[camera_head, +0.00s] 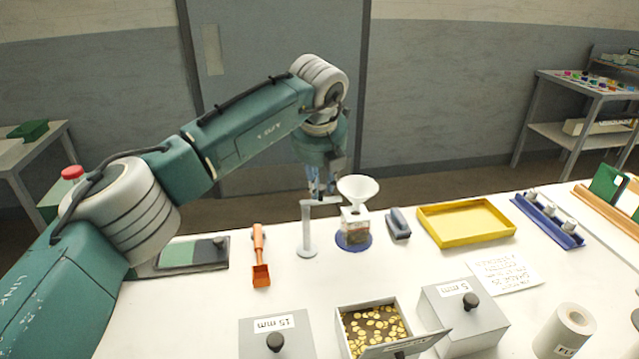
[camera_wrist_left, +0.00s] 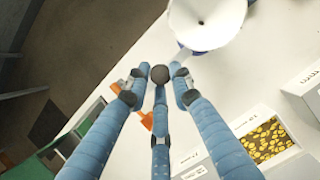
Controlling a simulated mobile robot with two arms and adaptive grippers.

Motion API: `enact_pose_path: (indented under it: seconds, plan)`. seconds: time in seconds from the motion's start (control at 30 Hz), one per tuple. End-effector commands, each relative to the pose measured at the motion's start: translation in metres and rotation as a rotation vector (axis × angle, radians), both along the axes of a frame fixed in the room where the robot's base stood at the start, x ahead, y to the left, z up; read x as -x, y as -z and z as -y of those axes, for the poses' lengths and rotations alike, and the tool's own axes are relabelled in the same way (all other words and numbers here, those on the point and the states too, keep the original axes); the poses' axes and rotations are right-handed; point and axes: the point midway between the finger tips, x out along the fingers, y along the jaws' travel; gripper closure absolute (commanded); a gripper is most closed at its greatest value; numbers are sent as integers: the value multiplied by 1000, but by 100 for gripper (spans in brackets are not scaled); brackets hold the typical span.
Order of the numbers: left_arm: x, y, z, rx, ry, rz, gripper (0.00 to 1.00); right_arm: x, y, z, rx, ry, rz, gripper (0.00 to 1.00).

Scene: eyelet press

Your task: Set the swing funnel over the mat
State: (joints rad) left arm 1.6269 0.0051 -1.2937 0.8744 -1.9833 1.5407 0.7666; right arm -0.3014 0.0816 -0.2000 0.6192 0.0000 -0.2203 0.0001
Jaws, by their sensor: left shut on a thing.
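The swing funnel (camera_head: 357,189) is a white cone on an arm from a slim grey post (camera_head: 307,238). Its cone stands above a small clear container (camera_head: 355,224) on the round blue mat (camera_head: 353,246); exact centring cannot be told. In the left wrist view the funnel (camera_wrist_left: 208,20) is at the top, with a little blue edge (camera_wrist_left: 184,49) beside it. My right gripper is in neither view.
An orange scoop (camera_head: 260,262) lies left of the post. A grey-blue block (camera_head: 398,223) and yellow tray (camera_head: 466,222) are to the right. In front stand grey boxes, one open with gold eyelets (camera_head: 374,329). The table's front left is clear.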

Motion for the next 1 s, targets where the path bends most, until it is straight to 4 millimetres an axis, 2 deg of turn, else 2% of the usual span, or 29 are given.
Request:
enact_pose_path:
  seconds: [0.03,0.1,0.13,0.37,0.5,0.63,1.0]
  plan:
    - [-2,-4,2,5,2,13,76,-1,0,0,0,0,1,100]
    - [-2,-4,2,5,2,12,62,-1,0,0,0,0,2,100]
    - [-2,-4,1,5,2,11,60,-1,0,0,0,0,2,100]
    - [-1,-2,1,2,2,6,60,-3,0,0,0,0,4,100]
    - [1,-8,0,2,2,7,60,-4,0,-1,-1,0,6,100]
    - [8,-26,0,2,5,9,60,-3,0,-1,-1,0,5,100]
    - [36,-95,-1,2,3,10,60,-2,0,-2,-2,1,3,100]
